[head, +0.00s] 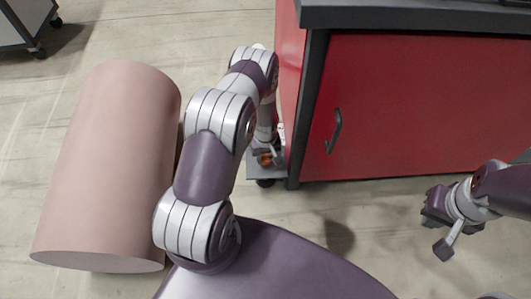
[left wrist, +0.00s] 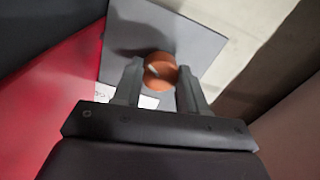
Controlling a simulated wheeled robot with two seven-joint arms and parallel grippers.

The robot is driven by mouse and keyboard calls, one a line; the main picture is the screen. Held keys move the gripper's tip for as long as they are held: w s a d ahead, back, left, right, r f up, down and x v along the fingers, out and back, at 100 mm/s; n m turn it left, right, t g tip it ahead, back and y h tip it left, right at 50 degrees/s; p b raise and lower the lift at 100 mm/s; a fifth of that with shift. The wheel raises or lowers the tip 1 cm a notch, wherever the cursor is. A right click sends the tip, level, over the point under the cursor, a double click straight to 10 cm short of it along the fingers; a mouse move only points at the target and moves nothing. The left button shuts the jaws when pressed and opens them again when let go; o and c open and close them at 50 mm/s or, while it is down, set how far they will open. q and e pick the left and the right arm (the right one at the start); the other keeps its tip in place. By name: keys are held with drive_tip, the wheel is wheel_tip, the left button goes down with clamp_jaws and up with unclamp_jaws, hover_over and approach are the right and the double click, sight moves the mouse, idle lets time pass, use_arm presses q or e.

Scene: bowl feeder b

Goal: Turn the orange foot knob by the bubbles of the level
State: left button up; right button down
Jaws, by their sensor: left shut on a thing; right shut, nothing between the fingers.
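The orange foot knob (left wrist: 160,70) sits on a grey plate (left wrist: 190,40) in the left wrist view, a round cap with a pale mark on its face. My left gripper (left wrist: 160,84) is shut on it, one finger on each side. In the head view the orange knob (head: 265,160) shows small and partly hidden at the end of my left arm, low beside the red cabinet. My right gripper (head: 440,225) is shut and empty at the right, above the floor. I cannot make out a level or its bubbles in either view.
A red cabinet (head: 420,100) with a dark top and a black handle (head: 335,130) stands right of my left arm. A large pink cylinder (head: 110,170) lies close on its left. A white label (left wrist: 148,101) shows near the knob. Floor is free in front of the cabinet.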

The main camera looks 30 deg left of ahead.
sight(265, 157)
use_arm(q)
drive_tip(key=shift+n+p, duration=0.3)
drive_tip(key=shift+n, duration=0.7)
drive_tip(key=o, duration=1.1)
drive_tip(key=shift+c, duration=0.2)
drive_tip(key=shift+r, duration=0.1)
wheel_tip(265, 157, up, 12)
drive_tip(key=p, duration=0.6)
drive_tip(key=shift+r+p, duration=0.25)
drive_tip(key=shift+p, duration=0.15)
